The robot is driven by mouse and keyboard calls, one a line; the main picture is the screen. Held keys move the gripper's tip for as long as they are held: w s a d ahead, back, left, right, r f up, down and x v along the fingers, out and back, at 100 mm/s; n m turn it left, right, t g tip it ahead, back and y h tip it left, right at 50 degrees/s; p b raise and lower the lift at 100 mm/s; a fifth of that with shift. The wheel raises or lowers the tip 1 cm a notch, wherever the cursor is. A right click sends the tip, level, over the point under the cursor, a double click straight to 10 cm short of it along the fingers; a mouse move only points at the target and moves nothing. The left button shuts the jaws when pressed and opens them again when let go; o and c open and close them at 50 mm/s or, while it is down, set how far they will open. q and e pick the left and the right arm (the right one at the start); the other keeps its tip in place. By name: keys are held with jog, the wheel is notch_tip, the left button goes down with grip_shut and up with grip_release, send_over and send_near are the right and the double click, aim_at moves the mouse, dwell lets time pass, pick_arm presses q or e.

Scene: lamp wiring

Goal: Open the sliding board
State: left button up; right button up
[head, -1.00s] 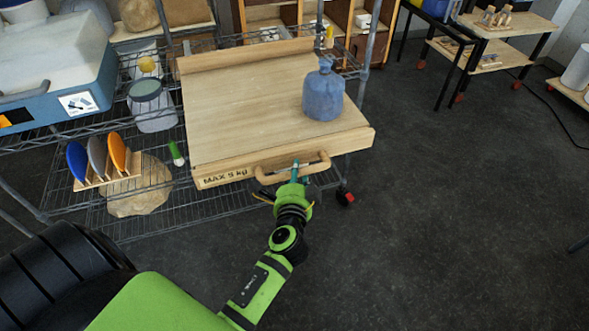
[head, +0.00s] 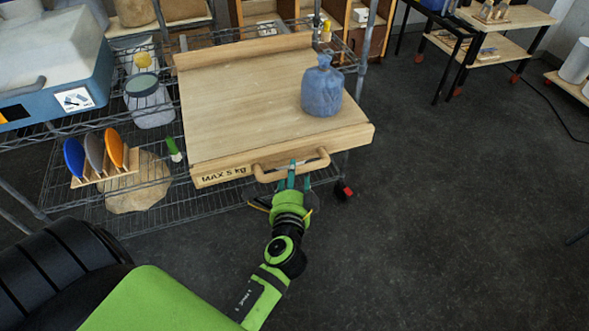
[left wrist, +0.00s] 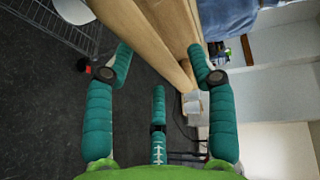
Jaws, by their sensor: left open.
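The sliding board (head: 235,110) is a pale wooden panel pulled out from the wire rack, with a raised back strip and a "MAX 5 kg" mark on its front edge. A wooden bar handle (head: 263,176) sits on that front edge. My left gripper (head: 291,172) is at the handle's middle, with teal fingers that partly hide it. In the left wrist view the fingers of my left gripper (left wrist: 162,62) are apart, with wooden parts (left wrist: 165,40) between and beyond them; contact cannot be told. My right gripper is not in view.
The wire rack (head: 60,200) holds a disc stand (head: 105,178), a stone (head: 140,185) and a lidded jar (head: 149,105). The floor (head: 440,220) at right is clear.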

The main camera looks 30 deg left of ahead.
pick_arm(q)
jog(key=shift+v, duration=1.9)
jog(key=s+d+f+n+g+h, duration=0.15)
jog(key=s+f, duration=0.25)
jog(key=f, duration=0.6)
jog(key=s+d+f+g+h, duration=0.3)
jog(key=f, duration=0.8)
jog(key=s+d+f+n+g+h, duration=0.15)
jog(key=s+f, duration=0.25)
jog(key=f, duration=0.6)
jog(key=s+a+f+n+g, duration=0.1)
jog(key=s+f, duration=0.3)
jog(key=s, duration=0.4)
jog(key=s+a+f+n+g, duration=0.2)
jog(key=s+f, duration=0.3)
jog(key=s, duration=0.3)
jog(key=s+a+f+n+g+h, duration=0.1)
jog(key=s+a+f+n+g, duration=0.1)
jog(key=s, duration=0.6)
notch_tip(320, 180, down, 3)
jog(key=shift+s+r+n+g, duration=0.1)
jog(key=shift+s+n+g, duration=0.25)
jog(key=shift+n+g, duration=0.5)
